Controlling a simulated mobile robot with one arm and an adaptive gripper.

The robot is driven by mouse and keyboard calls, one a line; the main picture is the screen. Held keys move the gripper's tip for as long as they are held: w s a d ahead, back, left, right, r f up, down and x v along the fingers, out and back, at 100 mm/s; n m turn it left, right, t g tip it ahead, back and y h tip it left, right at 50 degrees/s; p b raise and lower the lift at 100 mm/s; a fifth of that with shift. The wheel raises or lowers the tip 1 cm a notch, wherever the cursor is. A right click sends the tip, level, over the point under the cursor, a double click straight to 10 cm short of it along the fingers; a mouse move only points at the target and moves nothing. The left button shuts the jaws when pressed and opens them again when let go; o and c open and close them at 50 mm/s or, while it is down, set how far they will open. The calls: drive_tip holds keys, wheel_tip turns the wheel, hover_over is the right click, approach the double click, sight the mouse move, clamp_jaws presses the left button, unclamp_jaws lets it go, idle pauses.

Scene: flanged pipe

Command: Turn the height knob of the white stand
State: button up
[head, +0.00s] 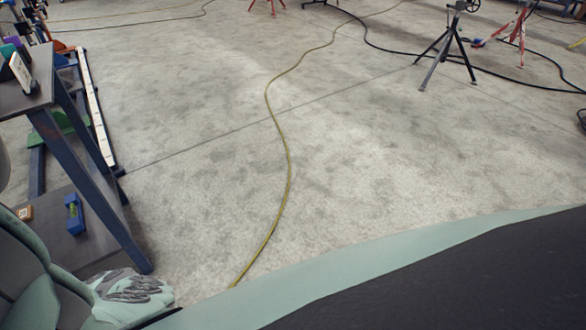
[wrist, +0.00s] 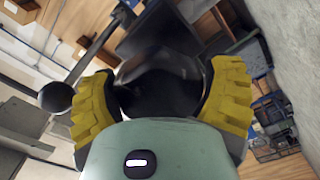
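No white stand can be made out in either view. A dark grey tripod stand (head: 447,50) is on the floor at the upper right of the head view, with a round wheel-like part (head: 474,5) at its top, cut by the frame edge. Red stands (head: 520,35) are at the far right and top. No height knob of a white stand shows. My gripper (wrist: 166,78) shows in the wrist view with its yellow ridged fingers spread apart. A dark rounded shape lies between them; I cannot tell what it is. The gripper is not seen in the head view.
A yellow cable (head: 288,165) and a black hose (head: 500,73) cross the floor. The middle floor is otherwise clear.

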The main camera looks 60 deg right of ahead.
drive_tip(key=o, duration=0.3)
drive_tip(key=shift+a, duration=0.1)
drive_tip(key=v, duration=1.2)
drive_tip(key=shift+r, duration=0.1)
